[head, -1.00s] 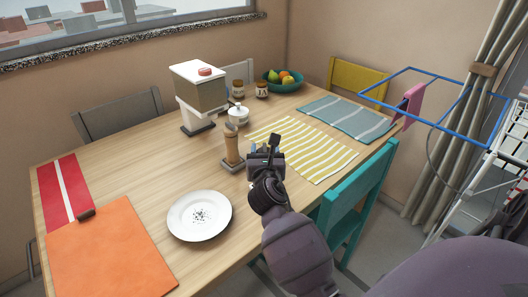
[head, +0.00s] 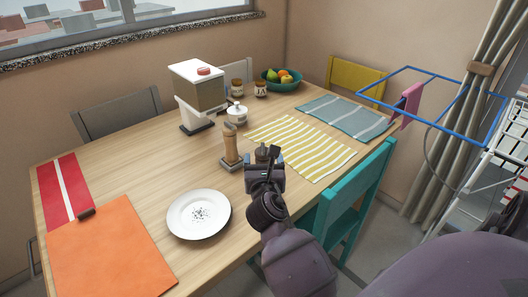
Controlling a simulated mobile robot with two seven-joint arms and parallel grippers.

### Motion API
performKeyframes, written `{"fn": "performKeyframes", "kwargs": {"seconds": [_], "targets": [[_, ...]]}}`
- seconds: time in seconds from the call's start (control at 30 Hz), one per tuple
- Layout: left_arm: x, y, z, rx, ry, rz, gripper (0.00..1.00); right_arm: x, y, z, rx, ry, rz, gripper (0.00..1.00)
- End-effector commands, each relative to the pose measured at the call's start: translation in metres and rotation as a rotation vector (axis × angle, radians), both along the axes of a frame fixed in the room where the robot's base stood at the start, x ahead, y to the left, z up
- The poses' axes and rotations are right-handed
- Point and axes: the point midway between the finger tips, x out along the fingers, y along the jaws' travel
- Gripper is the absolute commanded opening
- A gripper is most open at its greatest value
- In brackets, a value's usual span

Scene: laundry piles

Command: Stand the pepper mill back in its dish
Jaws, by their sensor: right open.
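The wooden pepper mill (head: 230,144) stands upright near the middle of the table, its foot at the small grey square dish (head: 228,168). It looks to be in the dish, though the fit at its foot is too small to tell exactly. My right gripper (head: 268,152) is open and empty just right of the mill and dish, apart from the mill. Its wrist hides a bit of table behind it. My left gripper is out of view.
A white plate with dark specks (head: 187,222) lies in front. A white dispenser (head: 196,80), small white pot (head: 236,119), jars (head: 260,88) and fruit bowl (head: 276,86) stand behind. A yellow striped mat (head: 315,150) lies right; a teal chair (head: 345,205) stands at the table edge.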

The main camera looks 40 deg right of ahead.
Motion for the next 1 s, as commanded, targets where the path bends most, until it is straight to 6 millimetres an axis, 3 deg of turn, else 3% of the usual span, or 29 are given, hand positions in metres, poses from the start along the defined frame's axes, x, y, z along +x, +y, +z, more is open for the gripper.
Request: {"fn": "performKeyframes", "kwargs": {"seconds": [0.3, 0.63, 0.77, 1.0], "targets": [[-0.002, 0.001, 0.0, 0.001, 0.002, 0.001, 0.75, -0.045, 0.031, 0.0, 0.003, 0.0, -0.001, 0.75], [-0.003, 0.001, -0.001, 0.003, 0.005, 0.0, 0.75, -0.063, 0.042, -0.006, 0.05, -0.017, 0.01, 0.75], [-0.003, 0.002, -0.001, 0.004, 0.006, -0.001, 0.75, -0.072, 0.043, -0.026, 0.239, -0.08, 0.045, 0.75], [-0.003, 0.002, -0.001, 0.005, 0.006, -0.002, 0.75, -0.103, 0.049, -0.08, 0.841, -0.248, 0.078, 0.75]]}}
